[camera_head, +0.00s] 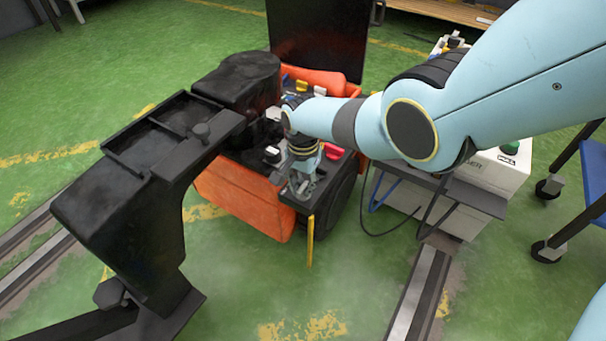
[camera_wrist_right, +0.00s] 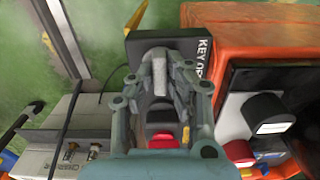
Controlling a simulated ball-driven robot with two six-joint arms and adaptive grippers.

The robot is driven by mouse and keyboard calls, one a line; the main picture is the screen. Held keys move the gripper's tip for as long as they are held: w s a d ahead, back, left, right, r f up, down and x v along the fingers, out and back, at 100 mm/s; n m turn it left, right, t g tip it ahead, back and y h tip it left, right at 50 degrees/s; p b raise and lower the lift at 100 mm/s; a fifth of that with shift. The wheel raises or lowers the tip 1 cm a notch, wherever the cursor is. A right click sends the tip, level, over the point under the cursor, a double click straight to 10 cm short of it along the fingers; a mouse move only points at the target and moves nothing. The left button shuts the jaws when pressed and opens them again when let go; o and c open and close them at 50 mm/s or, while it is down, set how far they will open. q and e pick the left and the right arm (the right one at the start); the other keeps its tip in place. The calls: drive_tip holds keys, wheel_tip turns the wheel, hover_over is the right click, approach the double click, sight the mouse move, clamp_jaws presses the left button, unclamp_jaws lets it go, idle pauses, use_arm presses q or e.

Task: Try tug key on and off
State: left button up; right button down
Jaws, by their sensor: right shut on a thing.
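The orange tug (camera_head: 238,196) stands on the green floor, with a black control panel and several levers and knobs on top. My right gripper (camera_head: 301,186) reaches down at the panel's near corner. A red part (camera_wrist_right: 163,141) shows between the fingers, nearer the wrist. My left gripper is not in view.
A black steel frame (camera_head: 180,150) stands left of the tug. A white box (camera_head: 498,172) on a stand is to the right, with hanging cables. A blue-topped cart (camera_head: 594,172) is at the right edge. Floor rails run on both sides; the front floor is clear.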

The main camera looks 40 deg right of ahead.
sight(303, 186)
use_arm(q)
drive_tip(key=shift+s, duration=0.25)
use_arm(e)
drive_tip(key=c, duration=1.7)
unclamp_jaws()
drive_tip(key=o, duration=0.4)
drive_tip(key=shift+r, duration=0.1)
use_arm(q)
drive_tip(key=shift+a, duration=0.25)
use_arm(e)
wheel_tip(303, 186, up, 12)
drive_tip(key=shift+f, duration=0.1)
